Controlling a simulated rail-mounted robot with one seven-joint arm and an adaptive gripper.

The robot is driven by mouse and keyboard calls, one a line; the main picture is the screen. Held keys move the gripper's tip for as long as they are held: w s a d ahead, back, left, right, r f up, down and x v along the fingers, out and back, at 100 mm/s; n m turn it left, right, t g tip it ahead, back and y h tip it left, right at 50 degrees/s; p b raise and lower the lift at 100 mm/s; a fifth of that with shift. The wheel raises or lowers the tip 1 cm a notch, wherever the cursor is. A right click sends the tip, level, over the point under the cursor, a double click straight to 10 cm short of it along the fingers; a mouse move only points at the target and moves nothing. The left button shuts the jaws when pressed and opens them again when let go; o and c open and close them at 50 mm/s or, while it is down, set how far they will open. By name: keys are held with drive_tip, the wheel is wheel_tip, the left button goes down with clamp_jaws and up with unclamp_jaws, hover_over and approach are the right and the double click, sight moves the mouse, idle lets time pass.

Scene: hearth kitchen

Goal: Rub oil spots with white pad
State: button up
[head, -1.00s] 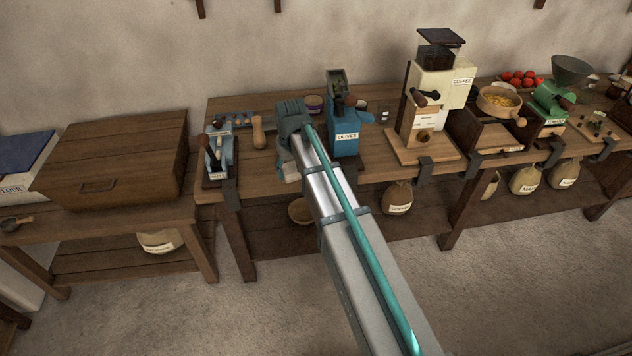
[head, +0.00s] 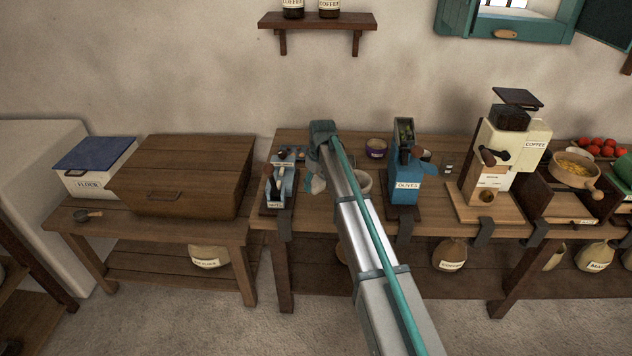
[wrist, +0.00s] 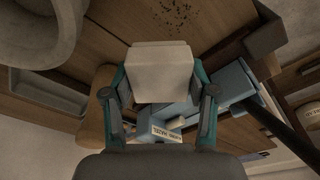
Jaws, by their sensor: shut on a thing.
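My gripper (wrist: 160,90) is shut on a white pad (wrist: 160,65), with a teal finger on each side of it in the wrist view. In the head view my gripper (head: 318,178) is at the left end of the long bench, between the small blue machine and a pale bowl; the pad is mostly hidden there. A patch of dark specks (wrist: 174,14) lies on the wood just beyond the pad in the wrist view. I cannot tell whether it is oil or crumbs, or whether the pad touches the wood.
A small blue machine (head: 279,188) is left of my gripper, and a blue olive press (head: 405,178) is to the right. A pale bowl (wrist: 38,30) is close by in the wrist view. A cream coffee grinder (head: 500,150) stands farther right.

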sight(313, 214)
wheel_tip(313, 214, down, 4)
drive_tip(key=shift+f+b, duration=0.1)
drive_tip(key=shift+b, duration=0.8)
drive_tip(key=shift+f+b, duration=0.4)
drive_tip(key=shift+f, duration=0.55)
drive_tip(key=shift+s, duration=0.9)
drive_tip(key=shift+c, duration=0.5)
drive_tip(key=shift+s, duration=2.65)
drive_tip(key=shift+w, duration=3.55)
drive_tip(key=shift+r+p, duration=1.85)
drive_tip(key=shift+r, duration=2.25)
